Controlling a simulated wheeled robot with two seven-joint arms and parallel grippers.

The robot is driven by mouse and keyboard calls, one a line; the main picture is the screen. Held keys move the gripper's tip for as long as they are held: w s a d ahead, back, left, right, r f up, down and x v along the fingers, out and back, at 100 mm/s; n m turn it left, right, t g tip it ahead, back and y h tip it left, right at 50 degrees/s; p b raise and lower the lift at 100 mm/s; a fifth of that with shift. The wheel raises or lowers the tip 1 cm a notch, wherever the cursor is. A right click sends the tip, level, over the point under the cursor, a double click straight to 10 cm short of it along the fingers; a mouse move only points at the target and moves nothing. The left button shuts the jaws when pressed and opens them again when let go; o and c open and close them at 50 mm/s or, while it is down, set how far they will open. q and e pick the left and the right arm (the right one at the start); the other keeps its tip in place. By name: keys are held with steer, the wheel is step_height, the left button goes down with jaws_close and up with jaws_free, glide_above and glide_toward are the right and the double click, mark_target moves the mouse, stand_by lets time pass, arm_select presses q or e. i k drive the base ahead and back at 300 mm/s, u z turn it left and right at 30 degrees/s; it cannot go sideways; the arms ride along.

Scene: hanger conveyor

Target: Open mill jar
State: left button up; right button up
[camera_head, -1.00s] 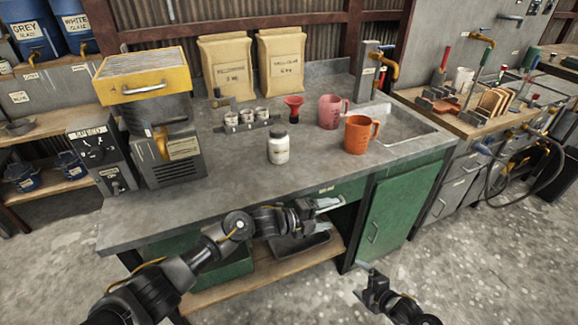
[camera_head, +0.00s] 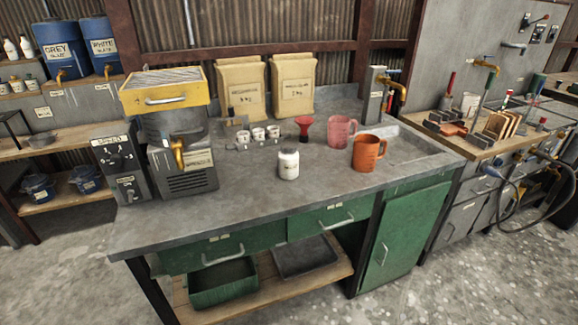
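At the bench's left end is a mill-like machine (camera_head: 182,150) with a dark body and a yellow top section (camera_head: 165,91) that has a handle. The yellow top sits in place on the machine. I cannot tell for certain which of these the mill jar is. Neither of my grippers is in view.
An orange jug (camera_head: 367,153), a pink jug (camera_head: 341,131), a red funnel (camera_head: 303,128) and several small cups (camera_head: 257,134) stand behind or beside the jar. Two paper sacks (camera_head: 241,88) stand at the back. The front of the bench top is clear.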

mark_target(288, 164)
steer(key=z, duration=1.8)
steer(key=i, duration=3.75)
steer(key=u, duration=3.55)
